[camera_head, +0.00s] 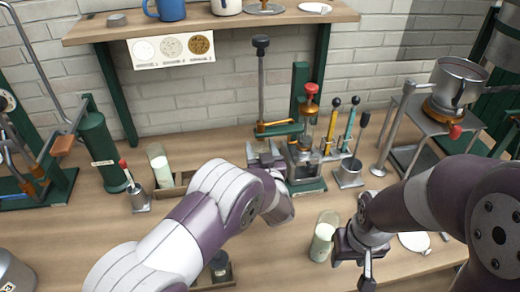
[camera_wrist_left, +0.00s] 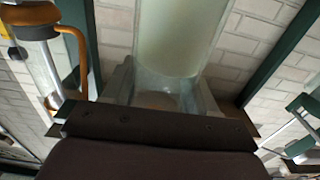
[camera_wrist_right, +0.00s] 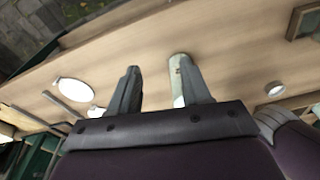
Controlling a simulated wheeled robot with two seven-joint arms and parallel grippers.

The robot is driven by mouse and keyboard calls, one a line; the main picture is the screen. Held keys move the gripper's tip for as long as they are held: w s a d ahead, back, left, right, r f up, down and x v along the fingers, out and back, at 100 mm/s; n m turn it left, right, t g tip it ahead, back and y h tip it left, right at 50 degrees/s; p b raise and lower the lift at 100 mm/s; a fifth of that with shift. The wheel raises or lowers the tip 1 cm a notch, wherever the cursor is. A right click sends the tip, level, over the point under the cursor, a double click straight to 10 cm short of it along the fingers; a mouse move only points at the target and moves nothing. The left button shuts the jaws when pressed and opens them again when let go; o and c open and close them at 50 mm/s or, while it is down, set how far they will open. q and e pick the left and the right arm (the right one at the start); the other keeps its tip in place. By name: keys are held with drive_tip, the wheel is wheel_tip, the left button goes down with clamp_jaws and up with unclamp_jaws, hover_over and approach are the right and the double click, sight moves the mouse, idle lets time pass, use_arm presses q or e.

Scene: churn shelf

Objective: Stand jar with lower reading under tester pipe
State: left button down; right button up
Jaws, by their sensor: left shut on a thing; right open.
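The tester (camera_head: 308,140), with a red knob and a clear upright pipe, stands at the back centre of the bench. My left gripper (camera_head: 270,155) is just left of it. In the left wrist view the left gripper (camera_wrist_left: 160,90) is shut on a clear glass jar (camera_wrist_left: 178,35) with pale contents; the head view mostly hides it. Another jar (camera_head: 322,240) with pale green liquid stands on the bench front. My right gripper (camera_head: 355,250) is open just right of it. In the right wrist view this jar (camera_wrist_right: 179,65) is partly behind one finger. I cannot make out any readings.
A third jar (camera_head: 159,168) stands in a wooden holder at left. A pot (camera_head: 459,80) sits on a stand at right. A white plate (camera_head: 414,241) lies front right. A shelf (camera_head: 335,12) hangs above.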

use_arm(q)
drive_tip(key=shift+w+a+f, duration=0.2)
drive_tip(key=shift+w+f, duration=0.5)
drive_tip(key=shift+w, duration=0.05)
drive_tip(key=shift+f, duration=0.1)
drive_tip(key=shift+s, duration=0.1)
